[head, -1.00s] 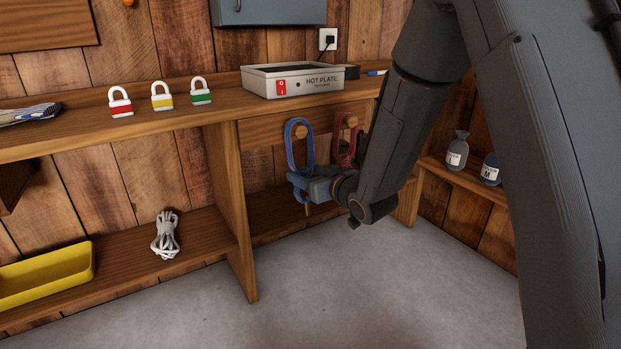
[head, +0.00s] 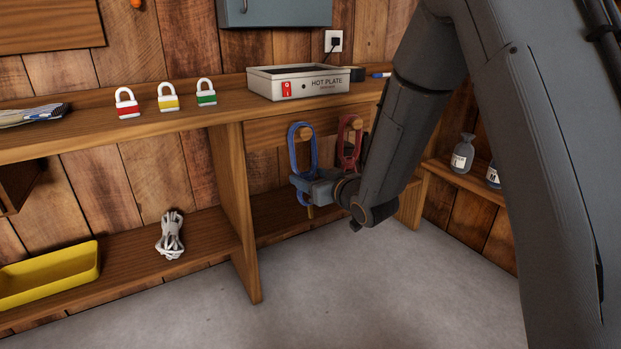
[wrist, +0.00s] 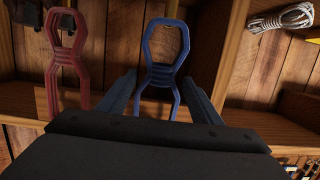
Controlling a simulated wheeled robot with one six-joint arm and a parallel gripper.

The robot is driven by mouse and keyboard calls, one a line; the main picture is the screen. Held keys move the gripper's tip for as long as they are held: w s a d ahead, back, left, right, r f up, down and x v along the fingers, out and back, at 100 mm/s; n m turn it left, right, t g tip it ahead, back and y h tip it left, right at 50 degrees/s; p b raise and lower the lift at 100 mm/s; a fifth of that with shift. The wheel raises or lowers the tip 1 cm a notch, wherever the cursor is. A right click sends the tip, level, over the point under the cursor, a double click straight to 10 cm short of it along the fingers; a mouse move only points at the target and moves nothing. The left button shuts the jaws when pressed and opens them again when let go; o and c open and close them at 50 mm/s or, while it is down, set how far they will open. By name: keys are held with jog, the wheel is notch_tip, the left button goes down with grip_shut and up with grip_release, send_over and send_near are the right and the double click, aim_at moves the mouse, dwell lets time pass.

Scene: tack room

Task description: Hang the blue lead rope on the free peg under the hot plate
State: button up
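The blue lead rope (head: 292,150) hangs upright under the hot plate (head: 310,84), with its upper loop appearing around a wooden peg (head: 306,132). Whether its weight rests on the peg I cannot tell. My gripper (head: 306,184) is at the lower part of the rope. In the wrist view, which looks upside down, the fingers (wrist: 160,75) stand either side of the narrow waist of the blue rope (wrist: 149,40), with small gaps showing. The gripper looks open. A red lead rope (head: 341,148) hangs on the peg to the right; it also shows in the wrist view (wrist: 52,70).
Red, yellow and green padlocks (head: 167,102) stand on the upper shelf (head: 180,122). A white coiled cord (head: 170,236) and a yellow tray (head: 50,278) are on the lower shelf. A wooden upright (head: 238,205) stands left of my gripper. Bottles (head: 462,153) stand at the right.

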jog(key=o, duration=0.4)
jog(key=s+d+r+g+h+p, duration=0.15)
jog(key=s+g, duration=0.25)
jog(key=s, duration=1.1)
jog(key=s+d+r+m+g+h, duration=0.1)
jog(key=s+r+g+h, duration=0.3)
jog(key=s, duration=1.1)
jog(key=s+d+r+g+h+p, duration=0.1)
jog(key=s+g, duration=0.4)
jog(key=s, duration=1.1)
jog(key=d+r+m+h+p, duration=0.1)
jog(key=d+r+m+p, duration=0.2)
jog(key=d+r+p, duration=0.7)
jog(key=d+r+m+h+p, duration=0.1)
jog(key=d+r+m+p, duration=0.1)
jog(key=d+r+p, duration=0.8)
notch_tip(320, 180, up, 6)
jog(key=p, duration=1.5)
jog(key=shift+m, duration=0.4)
jog(key=shift+d, duration=0.1)
